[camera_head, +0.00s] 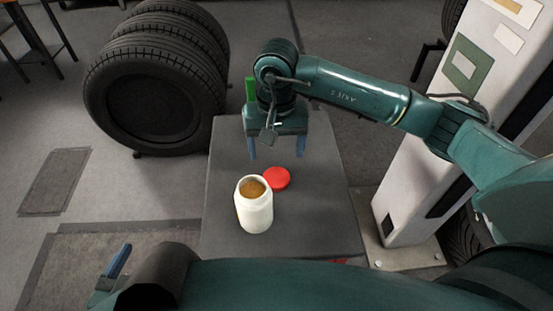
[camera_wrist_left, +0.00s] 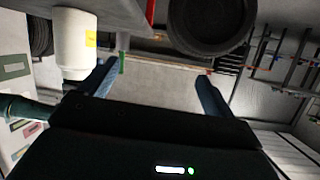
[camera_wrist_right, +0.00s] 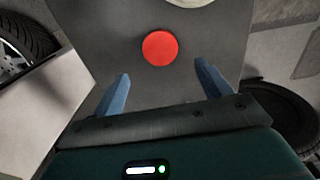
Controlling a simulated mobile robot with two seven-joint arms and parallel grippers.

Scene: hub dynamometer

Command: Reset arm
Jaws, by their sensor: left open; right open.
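My right gripper (camera_head: 278,154) is open and empty above the far part of the grey table, fingers pointing down. In the right wrist view its two blue fingers (camera_wrist_right: 160,88) are apart, with the red lid (camera_wrist_right: 160,48) beyond them. The red lid (camera_head: 277,178) lies flat on the table, beside a white jar (camera_head: 255,212). The jar stands upright and uncapped, with brown contents. My left gripper (camera_head: 117,262) is at the lower left, partly hidden by my arm. In the left wrist view its fingers (camera_wrist_left: 155,82) are apart and empty; the white jar (camera_wrist_left: 74,45) shows at upper left.
A white machine column (camera_head: 405,190) stands to the right, close to my right arm. Open floor (camera_head: 60,180) lies at left.

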